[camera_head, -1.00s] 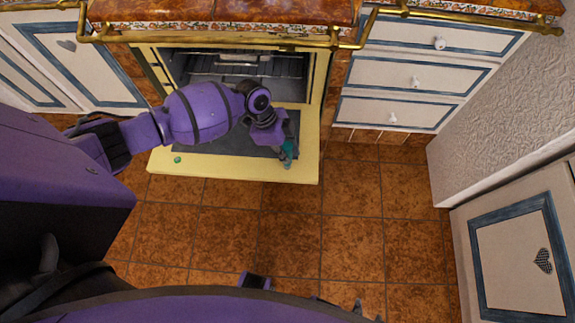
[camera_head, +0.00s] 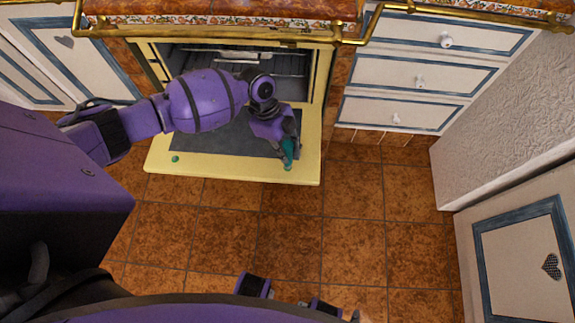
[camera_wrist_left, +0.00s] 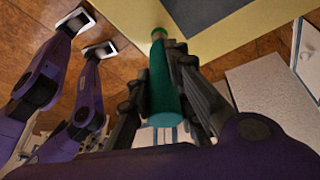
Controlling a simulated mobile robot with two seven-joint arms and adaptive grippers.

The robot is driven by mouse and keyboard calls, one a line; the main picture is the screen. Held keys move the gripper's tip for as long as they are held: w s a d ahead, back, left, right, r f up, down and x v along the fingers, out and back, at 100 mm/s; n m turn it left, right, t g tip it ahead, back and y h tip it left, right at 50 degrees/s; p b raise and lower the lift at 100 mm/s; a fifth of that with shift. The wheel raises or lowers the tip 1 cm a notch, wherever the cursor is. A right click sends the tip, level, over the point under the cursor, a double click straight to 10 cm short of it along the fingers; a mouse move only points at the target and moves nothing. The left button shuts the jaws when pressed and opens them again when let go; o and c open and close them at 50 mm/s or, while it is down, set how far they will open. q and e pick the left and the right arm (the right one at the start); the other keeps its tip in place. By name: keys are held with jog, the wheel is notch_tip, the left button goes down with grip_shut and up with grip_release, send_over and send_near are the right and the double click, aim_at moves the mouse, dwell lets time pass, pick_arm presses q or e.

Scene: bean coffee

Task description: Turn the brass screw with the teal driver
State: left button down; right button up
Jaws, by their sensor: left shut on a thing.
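The teal driver (camera_head: 288,154) is in my left gripper (camera_head: 287,137), which is shut on it over the right part of the lowered yellow oven door (camera_head: 240,173). In the left wrist view the driver (camera_wrist_left: 163,88) lies between the two dark fingers (camera_wrist_left: 160,70), and its green far end points toward the yellow door (camera_wrist_left: 210,42). I cannot tell whether that end touches anything. I cannot make out the brass screw in either view. A small green round piece (camera_head: 175,159) sits near the left front corner of the door. My right gripper does not show.
The oven opening (camera_head: 238,62) with its racks is behind my left arm. A brass rail (camera_head: 345,42) runs along the counter edge. White drawers (camera_head: 400,110) stand to the right. The tiled floor (camera_head: 350,215) in front of the door is clear.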

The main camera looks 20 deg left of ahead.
aim_at(286, 145)
pick_arm(q)
jog(key=shift+w+r+p, duration=0.15)
jog(key=shift+r+p, duration=1.3)
jog(key=shift+r, duration=0.85)
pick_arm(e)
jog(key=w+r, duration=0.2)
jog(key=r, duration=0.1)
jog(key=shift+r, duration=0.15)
pick_arm(q)
jog(key=shift+f, duration=0.1)
